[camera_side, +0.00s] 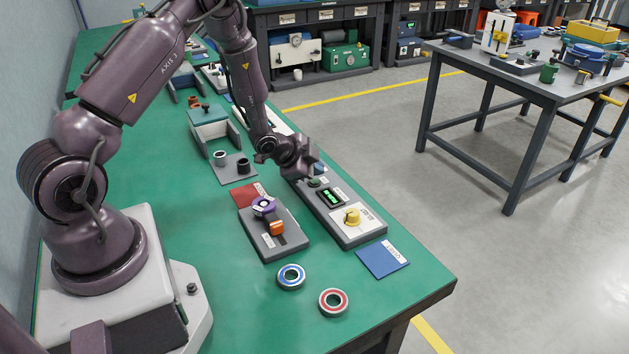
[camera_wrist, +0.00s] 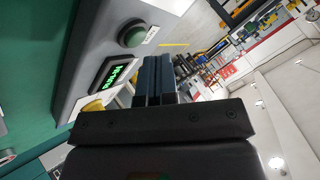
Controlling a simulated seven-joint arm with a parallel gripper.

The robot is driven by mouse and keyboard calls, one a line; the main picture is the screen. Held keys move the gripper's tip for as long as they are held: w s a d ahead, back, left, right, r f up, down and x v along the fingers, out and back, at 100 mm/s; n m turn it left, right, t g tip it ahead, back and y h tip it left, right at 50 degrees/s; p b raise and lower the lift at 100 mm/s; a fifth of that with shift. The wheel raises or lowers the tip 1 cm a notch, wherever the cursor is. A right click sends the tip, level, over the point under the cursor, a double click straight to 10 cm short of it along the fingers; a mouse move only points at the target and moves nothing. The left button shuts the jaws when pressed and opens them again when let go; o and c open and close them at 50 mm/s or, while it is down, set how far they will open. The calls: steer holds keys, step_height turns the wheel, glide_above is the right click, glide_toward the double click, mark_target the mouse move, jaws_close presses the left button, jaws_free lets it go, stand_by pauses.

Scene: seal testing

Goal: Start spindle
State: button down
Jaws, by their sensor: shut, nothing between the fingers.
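The control box (camera_side: 347,231) lies on the green bench near its right edge. It carries a green button (camera_side: 314,183), a small lit green display (camera_side: 330,198) and a yellow knob (camera_side: 352,216). In the wrist view the green button (camera_wrist: 132,34) and the display (camera_wrist: 115,75) are close, left of my fingers. My gripper (camera_wrist: 153,78) is shut with nothing between the fingers. In the side view my gripper (camera_side: 313,172) is beside and above the button end of the box. I cannot tell whether it touches anything.
A grey fixture (camera_side: 264,247) with a purple ring and an orange block stands left of the box. A blue-sealed bearing (camera_side: 291,277) and a red-sealed bearing (camera_side: 333,302) lie in front. A red mat (camera_side: 245,194) and a blue mat (camera_side: 382,262) lie on the bench.

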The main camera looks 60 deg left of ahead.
mark_target(314, 182)
steer(key=shift+r, duration=0.1)
steer(key=shift+r, duration=2.45)
steer(key=shift+f, duration=0.1)
steer(key=s+r+n+g+y, duration=0.1)
steer(key=s+n+g, duration=0.4)
steer(key=s, duration=0.2)
steer(key=s+d+r+n, duration=0.1)
steer(key=s+d+r, duration=0.4)
steer(key=r, duration=0.3)
steer(key=s+d+r+n+t+h, duration=0.1)
steer(key=s+d+r, duration=0.5)
steer(key=r, duration=0.2)
steer(key=s+d+r+h, duration=0.1)
steer(key=s+d+r, duration=0.4)
steer(key=r, duration=0.3)
steer(key=shift+s+d+n, duration=0.35)
steer(key=shift+d+n, duration=0.05)
steer(key=shift+d, duration=0.25)
